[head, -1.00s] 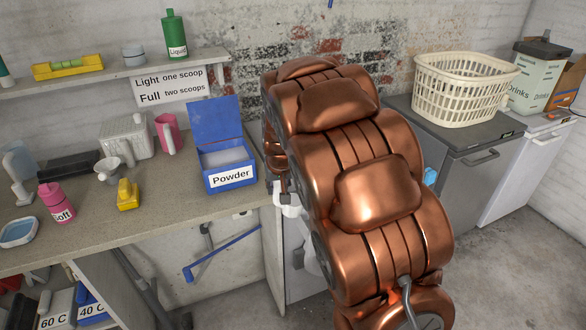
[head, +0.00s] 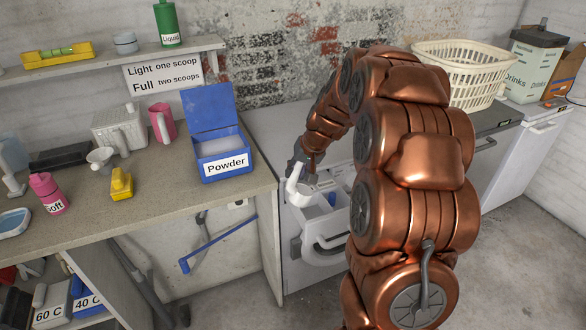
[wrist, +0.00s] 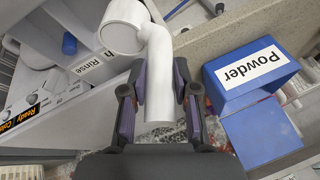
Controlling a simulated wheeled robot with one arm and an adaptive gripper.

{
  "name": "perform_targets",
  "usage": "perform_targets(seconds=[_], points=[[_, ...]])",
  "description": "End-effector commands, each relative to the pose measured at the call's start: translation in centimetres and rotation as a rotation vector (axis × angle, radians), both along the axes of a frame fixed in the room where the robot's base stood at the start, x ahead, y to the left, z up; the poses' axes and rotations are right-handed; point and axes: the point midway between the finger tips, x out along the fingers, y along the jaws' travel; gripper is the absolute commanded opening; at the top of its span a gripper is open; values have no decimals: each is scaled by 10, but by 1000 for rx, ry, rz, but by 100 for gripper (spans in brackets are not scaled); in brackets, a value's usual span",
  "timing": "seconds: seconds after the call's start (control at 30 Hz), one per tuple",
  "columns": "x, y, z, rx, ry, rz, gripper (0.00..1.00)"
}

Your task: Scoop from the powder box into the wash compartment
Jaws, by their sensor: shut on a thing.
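The blue powder box (head: 226,164), labelled Powder, stands with its lid up on the counter and holds pale powder; it also shows in the wrist view (wrist: 250,72). My gripper (head: 301,168) is shut on the handle of a white scoop (head: 295,188), right of the box and over the pulled-out white washer drawer (head: 326,219). In the wrist view, my gripper (wrist: 162,92) grips the scoop (wrist: 158,75), its round bowl at upper left beside a Rinse label. A blue piece (head: 332,198) sits in the drawer. I cannot tell what the bowl holds or which compartment lies beneath.
A yellow item (head: 121,184), a pink softener bottle (head: 47,193), a pink mug (head: 161,124) and a white funnel (head: 101,158) stand on the counter (head: 160,215). A sign above reads Light one scoop, Full two scoops. A laundry basket (head: 462,75) stands behind right.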

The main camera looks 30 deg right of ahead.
Motion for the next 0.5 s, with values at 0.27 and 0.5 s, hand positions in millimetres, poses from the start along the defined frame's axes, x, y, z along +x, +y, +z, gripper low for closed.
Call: perform_targets(seconds=[0.27, 0.5], points=[[-1, -13, -26, 122, -23, -4, 0], [-1, -12, -22, 117, -22, 1, 0]])
